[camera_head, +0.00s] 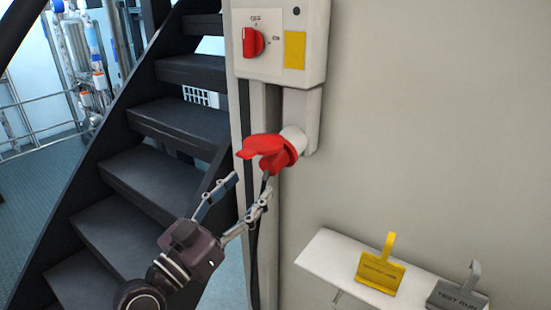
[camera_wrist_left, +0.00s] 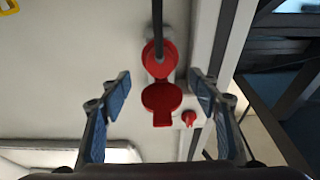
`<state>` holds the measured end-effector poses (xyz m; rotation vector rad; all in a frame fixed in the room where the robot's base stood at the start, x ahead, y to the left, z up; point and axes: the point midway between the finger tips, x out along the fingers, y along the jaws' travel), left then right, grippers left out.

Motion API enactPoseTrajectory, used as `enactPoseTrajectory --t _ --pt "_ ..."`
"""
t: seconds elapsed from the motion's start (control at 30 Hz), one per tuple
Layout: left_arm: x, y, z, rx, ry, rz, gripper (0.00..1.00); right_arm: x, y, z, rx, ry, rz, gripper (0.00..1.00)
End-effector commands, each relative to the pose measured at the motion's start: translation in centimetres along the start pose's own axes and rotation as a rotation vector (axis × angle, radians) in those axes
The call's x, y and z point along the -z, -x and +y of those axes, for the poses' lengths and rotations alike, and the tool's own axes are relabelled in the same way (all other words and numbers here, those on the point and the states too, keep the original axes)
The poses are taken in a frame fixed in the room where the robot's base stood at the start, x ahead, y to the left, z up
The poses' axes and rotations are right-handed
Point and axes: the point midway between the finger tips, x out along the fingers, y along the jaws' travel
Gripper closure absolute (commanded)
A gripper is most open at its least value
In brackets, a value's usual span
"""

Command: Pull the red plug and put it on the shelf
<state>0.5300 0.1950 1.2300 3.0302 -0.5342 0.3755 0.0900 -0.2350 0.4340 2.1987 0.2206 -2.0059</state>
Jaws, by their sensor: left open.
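The red plug (camera_head: 279,160) sits in the pale socket (camera_head: 294,138) below the switch box, with a red flap (camera_head: 258,145) beside it and a dark cable hanging from it. In the left wrist view the plug (camera_wrist_left: 158,60) and the round red flap (camera_wrist_left: 160,97) lie between the finger lines. My left gripper (camera_head: 250,187) is open and empty, below and in front of the plug, with no visible contact. The white shelf (camera_head: 325,252) is on the wall at the lower right. My right gripper is not in view.
A yellow tag stand (camera_head: 380,272) and a grey "TEST RUN" stand (camera_head: 457,293) occupy the shelf's middle and right; its left end is bare. The switch box (camera_head: 288,65) with a red knob (camera_head: 252,42) is above. Dark stairs (camera_head: 160,180) rise at the left.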

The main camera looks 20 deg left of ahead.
Motion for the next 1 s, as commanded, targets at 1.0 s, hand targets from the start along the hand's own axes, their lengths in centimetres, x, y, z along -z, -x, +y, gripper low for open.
enactPoseTrajectory --t 1.0 --pt "0.0 -8.1 0.0 0.000 0.000 -0.001 0.44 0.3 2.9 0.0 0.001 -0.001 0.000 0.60"
